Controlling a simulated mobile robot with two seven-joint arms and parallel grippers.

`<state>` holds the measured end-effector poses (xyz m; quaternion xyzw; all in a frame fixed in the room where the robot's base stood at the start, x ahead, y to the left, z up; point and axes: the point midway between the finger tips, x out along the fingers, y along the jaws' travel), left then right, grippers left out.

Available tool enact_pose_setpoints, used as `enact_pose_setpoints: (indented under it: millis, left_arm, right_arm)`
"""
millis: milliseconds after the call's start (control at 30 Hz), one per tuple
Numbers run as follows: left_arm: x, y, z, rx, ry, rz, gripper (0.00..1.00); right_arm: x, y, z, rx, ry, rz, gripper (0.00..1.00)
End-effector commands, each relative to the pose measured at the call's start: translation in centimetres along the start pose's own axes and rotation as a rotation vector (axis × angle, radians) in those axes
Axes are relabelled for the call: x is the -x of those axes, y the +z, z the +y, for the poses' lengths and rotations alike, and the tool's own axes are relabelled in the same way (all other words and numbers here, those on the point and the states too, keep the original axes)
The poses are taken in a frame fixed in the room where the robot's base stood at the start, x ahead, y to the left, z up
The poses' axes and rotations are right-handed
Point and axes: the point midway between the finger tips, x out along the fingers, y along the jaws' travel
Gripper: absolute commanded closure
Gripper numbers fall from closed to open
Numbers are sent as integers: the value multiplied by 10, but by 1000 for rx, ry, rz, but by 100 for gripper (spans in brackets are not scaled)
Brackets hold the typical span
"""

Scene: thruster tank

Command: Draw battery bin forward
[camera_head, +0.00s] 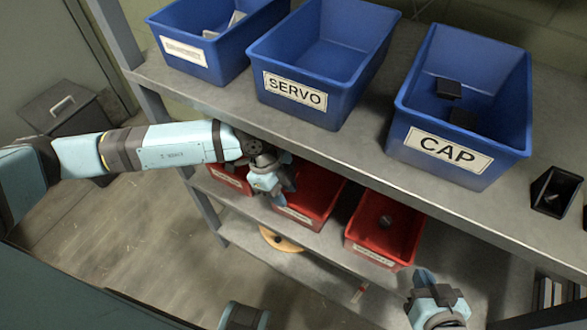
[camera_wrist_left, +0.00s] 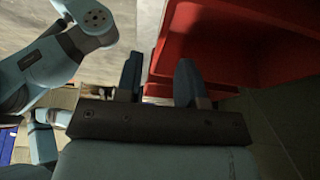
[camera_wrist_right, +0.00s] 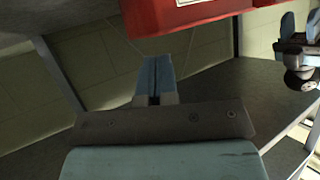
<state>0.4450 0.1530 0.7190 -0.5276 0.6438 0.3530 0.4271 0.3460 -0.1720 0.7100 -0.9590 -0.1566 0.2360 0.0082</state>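Three red bins stand on the lower shelf in the head view: a left one (camera_head: 229,177), a middle one (camera_head: 322,203) and a right one (camera_head: 396,236). Their front labels are too small to read, so I cannot tell which is the battery bin. My left gripper (camera_head: 281,186) is in front of the left and middle bins. In the left wrist view its fingers (camera_wrist_left: 159,78) are apart, beside a red bin wall (camera_wrist_left: 225,75); contact is unclear. My right gripper (camera_head: 438,283) is low, near the right bin. In the right wrist view its fingers (camera_wrist_right: 155,72) are together and empty, below a red bin (camera_wrist_right: 160,18).
Blue bins stand on the upper shelf (camera_head: 330,145): one with an unreadable label (camera_head: 225,55), SERVO (camera_head: 310,85) and CAP (camera_head: 470,140). A small black holder (camera_head: 556,190) is at right. A yellow-orange disc (camera_head: 280,243) lies below. Open floor (camera_head: 120,235) is at left.

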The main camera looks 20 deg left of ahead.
Motion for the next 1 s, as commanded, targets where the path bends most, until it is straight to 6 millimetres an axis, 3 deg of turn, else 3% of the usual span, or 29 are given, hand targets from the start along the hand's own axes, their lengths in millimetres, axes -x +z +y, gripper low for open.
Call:
enact_pose_setpoints:
  millis: [467, 700, 1000]
  left_arm:
    - [-3, 1, 0, 3, -1, -4, 65]
    - [-34, 1, 0, 3, 0, -3, 65]
    - [-70, 1, 0, 2, -1, -3, 65]
  right_arm:
    - [0, 1, 0, 0, 0, 0, 100]
    - [-2, 3, -1, -5, -6, 13, 100]
    - [-4, -10, -7, -15, -25, 80, 100]
